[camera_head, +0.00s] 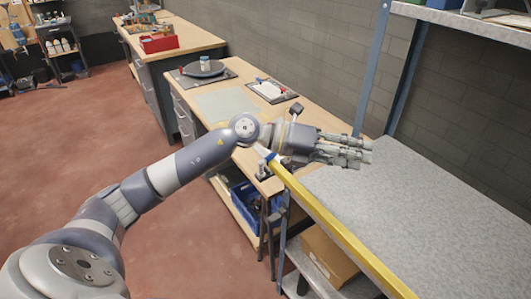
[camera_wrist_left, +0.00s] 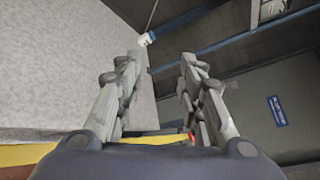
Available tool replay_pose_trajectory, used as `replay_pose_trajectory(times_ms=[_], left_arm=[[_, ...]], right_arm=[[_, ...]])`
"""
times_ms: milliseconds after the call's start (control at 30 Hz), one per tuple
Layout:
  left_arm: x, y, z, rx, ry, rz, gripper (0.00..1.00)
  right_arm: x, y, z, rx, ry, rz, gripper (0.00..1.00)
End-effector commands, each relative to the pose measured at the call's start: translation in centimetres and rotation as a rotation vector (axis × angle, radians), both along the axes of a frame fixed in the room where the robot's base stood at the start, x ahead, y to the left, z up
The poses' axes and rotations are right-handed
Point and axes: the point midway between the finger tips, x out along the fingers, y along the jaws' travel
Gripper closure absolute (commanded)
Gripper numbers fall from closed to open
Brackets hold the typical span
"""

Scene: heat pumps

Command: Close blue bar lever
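My left arm comes in from the lower left in the head view. Its gripper (camera_head: 345,150) is over the near end of the workbench and the grey surface, beside the wall. In the left wrist view the gripper (camera_wrist_left: 160,65) shows two fingers spread apart with nothing between them, so it is open. No blue bar lever can be clearly made out. A small white and blue piece (camera_head: 265,153) shows under my wrist at the end of the yellow bar; I cannot tell what it is. My right gripper is not in view.
A yellow bar (camera_head: 335,225) edges the grey-topped shelf (camera_head: 430,200). A blue crate (camera_head: 247,195) and a cardboard box (camera_head: 328,255) sit below. A blue post (camera_head: 372,70) rises behind. The red floor at left is clear.

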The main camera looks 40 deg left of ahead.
Motion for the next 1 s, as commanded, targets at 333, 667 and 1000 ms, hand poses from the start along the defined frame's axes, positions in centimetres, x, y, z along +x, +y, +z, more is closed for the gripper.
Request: replay_pose_trajectory(times_ms=[333,667,1000], left_arm=[[0.5,20.2,-3.6,0.79,0.223,0.096,0.65],[-1.1,26.7,-3.7,0.951,0.355,0.167,0.65],[1.1,25.2,-9.0,0.948,0.355,0.163,0.65]], right_arm=[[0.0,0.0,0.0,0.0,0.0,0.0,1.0],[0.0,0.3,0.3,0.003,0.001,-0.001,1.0],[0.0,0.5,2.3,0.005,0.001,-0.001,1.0]])
